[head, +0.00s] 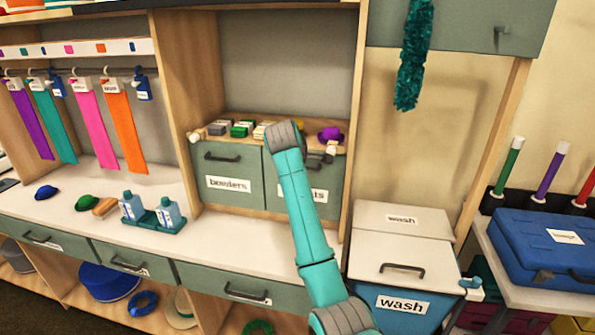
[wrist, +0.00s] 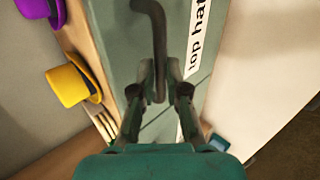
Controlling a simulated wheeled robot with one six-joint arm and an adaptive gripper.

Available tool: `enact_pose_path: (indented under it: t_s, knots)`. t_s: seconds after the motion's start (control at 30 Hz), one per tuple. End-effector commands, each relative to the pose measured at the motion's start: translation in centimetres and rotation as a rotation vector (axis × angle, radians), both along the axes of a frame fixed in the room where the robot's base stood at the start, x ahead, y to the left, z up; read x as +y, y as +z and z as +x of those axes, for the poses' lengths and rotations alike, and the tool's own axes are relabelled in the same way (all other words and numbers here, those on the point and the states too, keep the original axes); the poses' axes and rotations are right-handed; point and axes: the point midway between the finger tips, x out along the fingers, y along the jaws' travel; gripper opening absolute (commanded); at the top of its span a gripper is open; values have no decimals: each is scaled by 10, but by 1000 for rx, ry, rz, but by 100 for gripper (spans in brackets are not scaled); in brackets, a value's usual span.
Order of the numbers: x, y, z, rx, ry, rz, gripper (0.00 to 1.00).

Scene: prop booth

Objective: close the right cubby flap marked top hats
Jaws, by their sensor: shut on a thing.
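The right cubby flap (head: 329,187) is grey-green and stands about upright beside the left flap. My arm covers part of its face and most of its label, of which only the end shows in the head view. In the wrist view the flap (wrist: 125,12) fills the middle, and its white label (wrist: 194,60) reads "top hats" in part. My gripper (wrist: 158,95) is shut on the flap's dark bar handle (wrist: 157,35). In the head view my gripper (head: 318,157) is mostly hidden by my wrist. I cannot tell if a small gap is left at the flap's edge.
The left flap (head: 226,178), marked "boaters", looks shut. A purple hat (head: 331,134) and a yellow hat (wrist: 72,83) sit on the shelf above the right flap. A wash bin (head: 402,262) stands at the lower right. A teal boa (head: 414,55) hangs at upper right.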

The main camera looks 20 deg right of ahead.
Motion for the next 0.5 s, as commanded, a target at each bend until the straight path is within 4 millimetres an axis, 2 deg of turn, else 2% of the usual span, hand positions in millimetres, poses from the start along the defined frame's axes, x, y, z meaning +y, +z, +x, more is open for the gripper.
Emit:
enact_pose_path:
  t_s: [0.03, 0.5]
  knots:
    - [-6, 11, 5, -27, 0, -10, 0]
    - [-13, 15, 7, -32, -7, -13, 0]
